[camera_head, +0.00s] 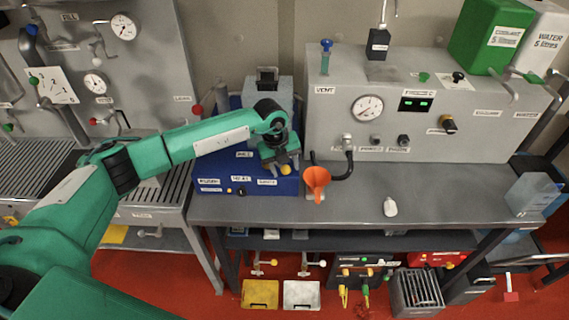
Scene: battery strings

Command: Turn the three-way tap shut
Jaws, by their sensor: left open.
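A grey panel (330,125) on the bench carries several fittings. A blue-topped fitting (326,57) stands upright above the VENT label. My left gripper (284,169) is open, pointing down in front of the blue box (215,178), left of the panel. A small yellow part (286,170) shows at its fingers; I cannot tell whether they touch it. My right gripper is not in view.
An orange funnel (316,181) with a black hose stands just right of my left gripper. A round gauge (367,108) is on the panel. Green (490,38) and white containers stand on top.

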